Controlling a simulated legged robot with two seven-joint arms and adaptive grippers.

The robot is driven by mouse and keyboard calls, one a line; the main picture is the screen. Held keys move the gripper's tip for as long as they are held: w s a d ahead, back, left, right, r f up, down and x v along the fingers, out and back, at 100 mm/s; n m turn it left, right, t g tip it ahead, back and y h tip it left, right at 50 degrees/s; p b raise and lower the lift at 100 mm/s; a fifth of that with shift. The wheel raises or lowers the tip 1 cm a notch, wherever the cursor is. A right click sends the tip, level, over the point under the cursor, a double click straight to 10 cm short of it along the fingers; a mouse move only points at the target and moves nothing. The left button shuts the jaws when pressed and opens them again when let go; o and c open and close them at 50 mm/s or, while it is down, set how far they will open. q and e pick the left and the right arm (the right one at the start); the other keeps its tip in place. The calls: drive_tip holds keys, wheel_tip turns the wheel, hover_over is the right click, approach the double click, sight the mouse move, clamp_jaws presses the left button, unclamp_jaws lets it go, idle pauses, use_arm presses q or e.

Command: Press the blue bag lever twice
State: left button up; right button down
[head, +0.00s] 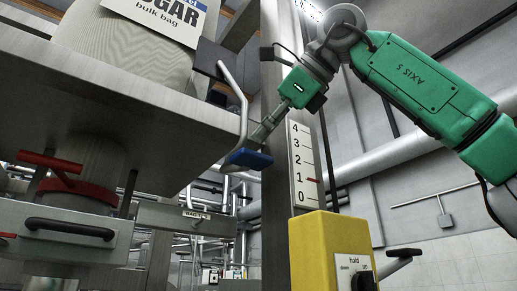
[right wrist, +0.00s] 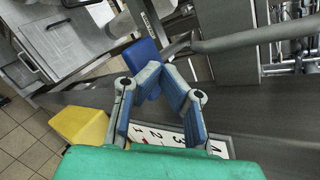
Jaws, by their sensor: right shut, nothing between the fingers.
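The blue bag lever is a bent grey rod ending in a flat blue pad (head: 248,159), at the right edge of the bag's metal shelf. The pad also shows in the right wrist view (right wrist: 143,57), just beyond the fingertips. My right gripper (head: 257,138) reaches in from the right, fingers shut and empty, with the tips just above the pad. Its fingers meet in the right wrist view (right wrist: 164,72) and overlap the pad there. I cannot tell whether they touch it. My left gripper is not in view.
A grey post with a 0–4 scale (head: 303,163) stands close to my right gripper; its red pointer is near 1. A yellow control box (head: 325,245) with a black hold knob is below. The metal shelf (head: 110,100) carries a sugar bulk bag (head: 130,45).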

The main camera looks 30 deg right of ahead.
drive_tip(key=shift+s+r+p, duration=0.1)
drive_tip(key=shift+s+r, duration=0.1)
drive_tip(key=shift+r, duration=0.6)
drive_tip(key=shift+s+r+p, duration=0.15)
drive_tip(key=shift+s+r, duration=0.1)
drive_tip(key=shift+r, duration=0.5)
drive_tip(key=shift+s+r+p, duration=0.1)
drive_tip(key=shift+s+r, duration=0.1)
drive_tip(key=shift+r, duration=0.6)
drive_tip(key=shift+d, duration=0.1)
